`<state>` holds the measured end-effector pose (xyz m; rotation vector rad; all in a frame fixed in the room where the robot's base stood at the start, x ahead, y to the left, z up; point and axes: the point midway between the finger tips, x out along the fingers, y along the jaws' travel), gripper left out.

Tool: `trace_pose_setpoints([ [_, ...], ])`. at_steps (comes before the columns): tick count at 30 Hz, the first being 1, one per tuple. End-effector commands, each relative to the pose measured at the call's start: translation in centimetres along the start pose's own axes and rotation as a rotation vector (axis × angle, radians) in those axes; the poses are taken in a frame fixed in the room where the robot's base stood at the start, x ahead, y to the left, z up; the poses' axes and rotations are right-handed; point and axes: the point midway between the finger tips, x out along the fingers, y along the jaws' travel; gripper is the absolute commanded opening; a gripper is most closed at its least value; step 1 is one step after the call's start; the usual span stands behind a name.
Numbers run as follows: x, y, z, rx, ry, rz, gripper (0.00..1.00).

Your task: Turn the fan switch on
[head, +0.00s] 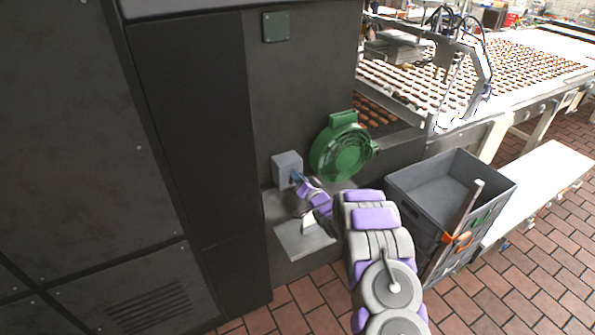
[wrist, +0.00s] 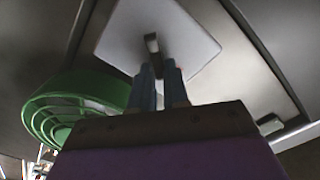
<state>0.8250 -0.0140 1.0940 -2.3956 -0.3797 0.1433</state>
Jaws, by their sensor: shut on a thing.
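The fan switch is a small grey box (head: 286,165) on the dark machine wall, left of the green fan (head: 343,152). In the wrist view its pale plate (wrist: 195,42) has a short dark lever (wrist: 152,44) standing out from it. My gripper (head: 297,178) is at the front of the box. In the wrist view my gripper (wrist: 159,76) has its blue fingers on either side of the lever, shut on it. The lever's lower part is hidden between the fingers. The fan also shows at the left of the wrist view (wrist: 70,105).
A grey metal ledge (head: 300,243) sticks out below the switch. A grey crate (head: 412,190) with an orange-banded stick (head: 462,222) stands to the right of my arm. A conveyor with rows of brown biscuits (head: 520,65) runs behind. Brick floor (head: 480,300) lies in front.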

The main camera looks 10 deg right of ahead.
Motion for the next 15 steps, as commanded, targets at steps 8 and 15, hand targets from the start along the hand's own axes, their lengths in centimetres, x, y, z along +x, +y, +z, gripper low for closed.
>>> trace_pose_setpoints([
  [8,-0.05,0.54,0.02,0.262,-0.001,0.004,0.00],
  [15,-0.10,1.04,0.39,0.487,-0.002,0.006,0.00],
])
